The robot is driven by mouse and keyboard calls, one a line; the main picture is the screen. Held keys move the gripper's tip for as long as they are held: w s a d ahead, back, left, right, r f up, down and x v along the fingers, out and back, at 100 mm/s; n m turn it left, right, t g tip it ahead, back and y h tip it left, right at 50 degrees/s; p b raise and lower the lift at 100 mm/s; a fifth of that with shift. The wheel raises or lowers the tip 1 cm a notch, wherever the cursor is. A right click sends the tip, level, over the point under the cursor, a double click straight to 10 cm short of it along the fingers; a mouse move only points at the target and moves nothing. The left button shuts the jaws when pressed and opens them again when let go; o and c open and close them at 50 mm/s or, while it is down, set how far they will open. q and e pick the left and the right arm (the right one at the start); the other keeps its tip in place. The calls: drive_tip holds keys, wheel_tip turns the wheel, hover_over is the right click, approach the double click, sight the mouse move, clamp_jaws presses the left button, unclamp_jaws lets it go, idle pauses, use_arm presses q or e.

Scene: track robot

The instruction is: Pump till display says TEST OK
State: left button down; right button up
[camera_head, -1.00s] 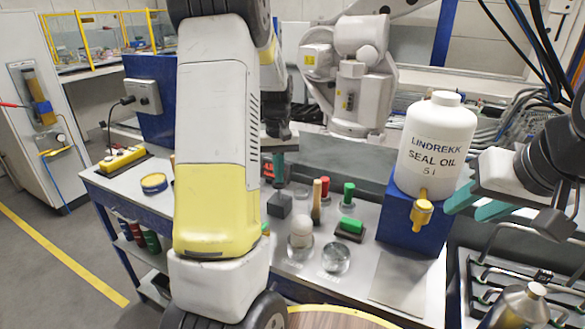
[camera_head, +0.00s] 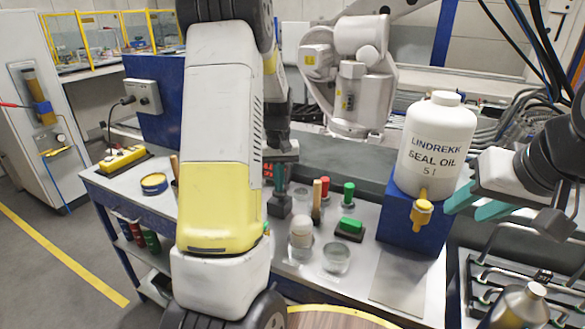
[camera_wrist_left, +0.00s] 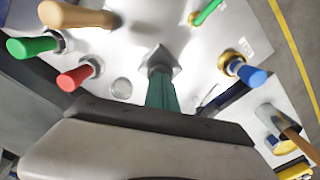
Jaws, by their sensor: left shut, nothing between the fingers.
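My left gripper (camera_head: 280,188) is shut and empty. Its teal fingertips point down onto a dark grey square block (camera_head: 279,206) on the bench. In the left wrist view, the shut fingers (camera_wrist_left: 160,85) meet the grey block (camera_wrist_left: 161,60) and seem to touch its top; I cannot tell how firmly. A dark display with small red characters (camera_head: 268,170) shows at the edge of my left arm. It is mostly hidden and I cannot read it. My right gripper (camera_head: 480,206) is open and empty, beside the seal oil bottle's brass tap (camera_head: 422,213).
The white seal oil bottle (camera_head: 434,145) stands on a blue block (camera_head: 410,230). My left arm covers much of the bench.

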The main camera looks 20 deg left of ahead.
use_arm(q)
drive_tip(key=shift+r, duration=4.55)
drive_tip(key=s+d+r+m+t+h, duration=0.1)
drive_tip(key=s+d+r+m+t, duration=0.15)
drive_tip(key=s+d+r, duration=0.6)
drive_tip(key=s+d+m+t+h, duration=0.1)
drive_tip(key=s+d+m+t, duration=0.1)
drive_tip(key=s, duration=1.2)
drive_tip(key=shift+s+d+r+t, duration=0.3)
drive_tip(key=shift+d+t, duration=0.55)
drive_tip(key=shift+d, duration=0.3)
